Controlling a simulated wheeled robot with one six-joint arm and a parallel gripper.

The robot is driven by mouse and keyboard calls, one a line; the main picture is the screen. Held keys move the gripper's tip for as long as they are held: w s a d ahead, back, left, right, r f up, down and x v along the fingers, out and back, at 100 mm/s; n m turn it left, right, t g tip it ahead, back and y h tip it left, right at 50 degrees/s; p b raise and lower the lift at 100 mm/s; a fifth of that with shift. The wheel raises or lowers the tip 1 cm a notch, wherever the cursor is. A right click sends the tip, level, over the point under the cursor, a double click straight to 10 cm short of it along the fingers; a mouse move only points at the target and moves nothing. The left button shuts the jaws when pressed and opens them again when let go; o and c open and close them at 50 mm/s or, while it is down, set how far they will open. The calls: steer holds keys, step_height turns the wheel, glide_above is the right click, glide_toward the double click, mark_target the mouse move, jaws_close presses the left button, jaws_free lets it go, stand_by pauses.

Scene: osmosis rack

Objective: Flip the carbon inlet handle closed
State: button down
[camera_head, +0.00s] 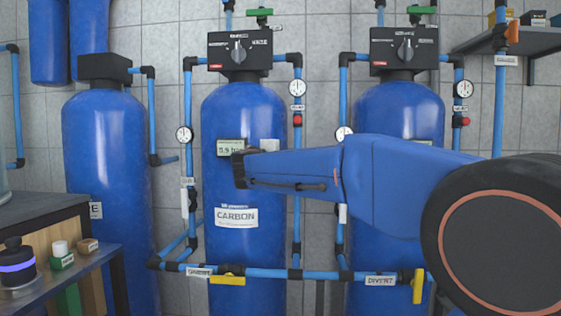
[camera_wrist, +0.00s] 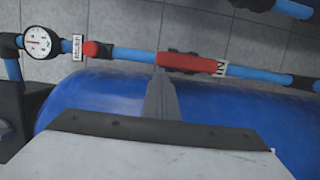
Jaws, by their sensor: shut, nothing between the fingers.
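The red inlet handle (camera_wrist: 190,62) shows in the wrist view, lying lengthwise along the blue pipe next to a white label that seems to start "IN". My gripper (camera_wrist: 160,72) is shut and empty, its tips at the handle's left end; I cannot tell if they touch it. In the head view the blue carbon tank (camera_head: 237,262) stands in the middle with its "CARBON" label. My arm crosses in front of it and hides the gripper and the inlet handle.
On the same pipe sit a gauge (camera_wrist: 40,42) and a small red knob (camera_wrist: 97,50). The tank body (camera_wrist: 80,98) lies close below the gripper in the wrist view. Yellow handles (camera_head: 227,279) sit on the low pipe. A second blue tank (camera_head: 405,110) stands at right.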

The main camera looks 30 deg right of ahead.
steer(key=shift+x, duration=1.15)
steer(key=shift+s+d+r+m, duration=0.1)
steer(key=shift+d+r+m, duration=0.1)
steer(key=shift+m, duration=0.4)
steer(key=s+d+f+m+y, duration=0.1)
steer(key=s+d+m+y, duration=0.3)
steer(key=m, duration=1)
steer(key=shift+s+d+f+t+y, duration=0.15)
steer(key=shift+d+f+t+y, duration=0.25)
steer(key=shift+d, duration=0.75)
steer(key=v, duration=1.7)
steer(key=shift+s+r, duration=0.2)
steer(key=shift+r, duration=0.1)
